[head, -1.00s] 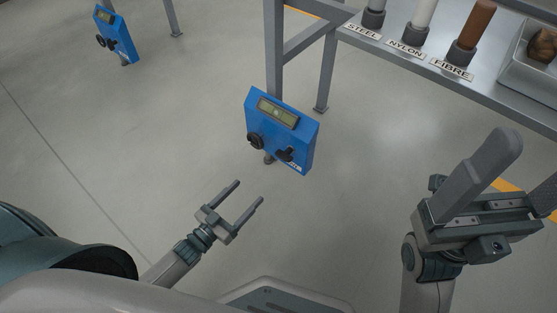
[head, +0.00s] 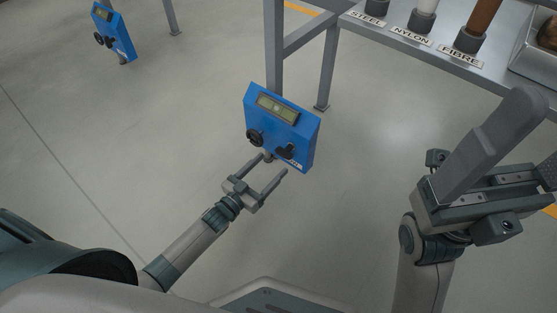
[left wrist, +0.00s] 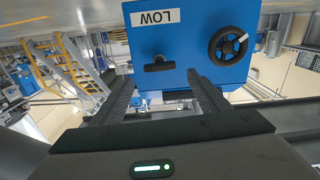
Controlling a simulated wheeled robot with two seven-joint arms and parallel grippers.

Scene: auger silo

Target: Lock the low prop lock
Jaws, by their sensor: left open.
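The low prop box is a blue box (head: 278,115) with a small display, fixed at a grey post. Its front carries a black handwheel (head: 254,137) and a black T-shaped handle (head: 285,151). In the left wrist view the LOW label (left wrist: 162,17) appears upside down beside the T-handle (left wrist: 159,64), and the handwheel (left wrist: 228,46) is at right. My left gripper (head: 275,164) is open and empty, just in front of and below the T-handle. In the wrist view its fingers stand either side of the handle, apart from it. My right gripper (head: 535,130) is raised at right, fingers apart.
A second blue box (head: 115,33) stands far left. A grey bench (head: 440,60) at upper right holds rods labelled STEEL, NYLON and FIBRE and a tray. Its leg (head: 325,75) stands behind the near box. The floor left of the box is clear.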

